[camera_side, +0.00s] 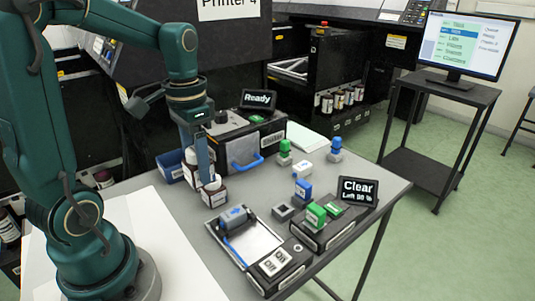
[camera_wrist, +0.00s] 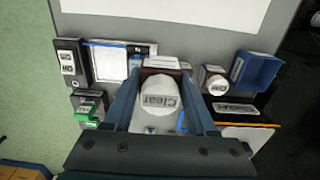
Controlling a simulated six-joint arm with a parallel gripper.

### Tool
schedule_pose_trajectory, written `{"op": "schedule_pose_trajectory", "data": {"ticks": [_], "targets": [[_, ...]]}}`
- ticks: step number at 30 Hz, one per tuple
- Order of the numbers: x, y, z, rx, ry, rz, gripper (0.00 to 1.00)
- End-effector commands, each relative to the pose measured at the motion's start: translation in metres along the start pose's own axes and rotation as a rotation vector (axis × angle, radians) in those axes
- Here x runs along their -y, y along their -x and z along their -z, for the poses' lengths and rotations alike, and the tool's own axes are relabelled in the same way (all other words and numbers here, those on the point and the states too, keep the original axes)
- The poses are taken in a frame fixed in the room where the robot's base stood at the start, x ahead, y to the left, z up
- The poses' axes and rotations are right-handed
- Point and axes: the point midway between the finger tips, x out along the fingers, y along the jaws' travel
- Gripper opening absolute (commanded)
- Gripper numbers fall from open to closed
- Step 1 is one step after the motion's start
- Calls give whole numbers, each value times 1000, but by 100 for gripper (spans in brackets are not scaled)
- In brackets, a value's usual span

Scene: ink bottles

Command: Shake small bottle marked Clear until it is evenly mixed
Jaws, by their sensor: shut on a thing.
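The small bottle marked Clear has a white cap with the word Clear on top, seen in the wrist view (camera_wrist: 158,97). It sits between the two fingers of my gripper (camera_wrist: 160,108), which is shut on it. In the side view my gripper (camera_side: 203,170) points straight down over the left part of the table, with a dark bottle with a white label (camera_side: 214,196) at its fingertips. The bottle looks upright. I cannot tell whether its base touches the table. The liquid inside is hidden.
Another white-capped bottle (camera_wrist: 215,82) stands close by, beside a blue bin (camera_wrist: 257,68). A dark machine with a Ready display (camera_side: 258,99) stands behind. A display reading Clear (camera_side: 358,191), a tray with a blue roller (camera_side: 250,240) and several stamp-like pieces occupy the front and right.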

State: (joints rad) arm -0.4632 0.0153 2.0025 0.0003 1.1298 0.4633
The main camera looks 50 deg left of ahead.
Motion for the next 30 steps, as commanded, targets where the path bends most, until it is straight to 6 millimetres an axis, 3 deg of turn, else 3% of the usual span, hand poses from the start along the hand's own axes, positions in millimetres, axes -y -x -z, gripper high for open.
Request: {"op": "schedule_pose_trajectory", "data": {"ticks": [1,4,7,8,12,14,18,20,22,25,30], "targets": [[0,0,1,-5,0,2,2],[2,40,4,-22,0,10,2],[1,57,2,-11,0,5,2],[0,54,1,-5,0,2,2],[-1,2,-2,8,0,-5,2],[0,-2,0,-3,0,1,2],[2,49,4,-20,0,9,2],[1,57,2,-12,0,6,2],[0,44,0,2,0,-1,2],[-1,4,-2,9,0,-5,2],[0,0,1,-7,0,3,2]]}}
